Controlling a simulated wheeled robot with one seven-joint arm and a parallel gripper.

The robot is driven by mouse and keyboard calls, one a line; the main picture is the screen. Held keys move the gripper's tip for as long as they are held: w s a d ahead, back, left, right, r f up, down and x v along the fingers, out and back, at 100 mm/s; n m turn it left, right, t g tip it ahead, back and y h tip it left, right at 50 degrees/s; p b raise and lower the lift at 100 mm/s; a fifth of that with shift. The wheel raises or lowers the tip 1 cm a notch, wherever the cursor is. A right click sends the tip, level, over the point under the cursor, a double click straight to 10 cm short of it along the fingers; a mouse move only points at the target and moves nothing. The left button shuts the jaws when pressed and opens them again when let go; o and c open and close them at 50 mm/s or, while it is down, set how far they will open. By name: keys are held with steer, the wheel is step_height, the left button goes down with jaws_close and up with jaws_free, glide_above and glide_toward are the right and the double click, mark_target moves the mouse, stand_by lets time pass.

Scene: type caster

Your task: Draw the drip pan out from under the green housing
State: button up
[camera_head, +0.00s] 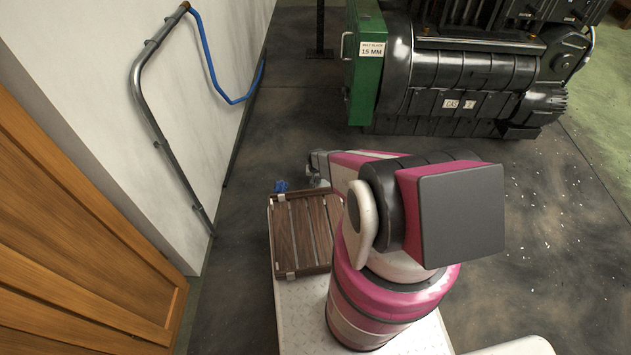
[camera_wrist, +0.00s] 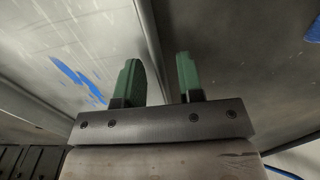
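The green housing (camera_head: 366,78) stands upright at the left end of a large black machine, at the top of the head view. It bears a white label reading "15 MM". I cannot make out the drip pan in either view; the floor under the housing is dark. My gripper (camera_wrist: 160,82) shows in the wrist view with its two green fingers apart and nothing between them. In the head view my gripper is partly hidden by my arm, well short of the housing, on the near side and to its left.
The black machine (camera_head: 470,85) fills the top right. A metal rail (camera_head: 150,115) with a blue hose (camera_head: 208,58) runs along the left wall. A wooden slatted tray (camera_head: 303,232) lies beside my arm. Dark floor (camera_head: 290,125) is clear between my arm and the machine.

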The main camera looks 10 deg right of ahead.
steer(key=shift+s+d+f, duration=0.1)
steer(key=shift+s+f, duration=0.4)
steer(key=shift+s, duration=0.25)
steer(key=r, duration=0.3)
steer(key=w+r, duration=0.1)
steer(key=r, duration=0.5)
steer(key=shift+w, duration=0.15)
steer(key=shift+r, duration=0.1)
steer(key=s+r, duration=0.6)
steer(key=r, duration=0.9)
steer(key=s+d+r+n, duration=0.1)
steer(key=s+r, duration=0.5)
steer(key=r, duration=0.9)
steer(key=s+r+n, duration=0.1)
steer(key=s+r, duration=0.5)
steer(key=r, duration=0.9)
steer(key=shift+s+d, duration=0.25)
steer(key=shift+f, duration=0.1)
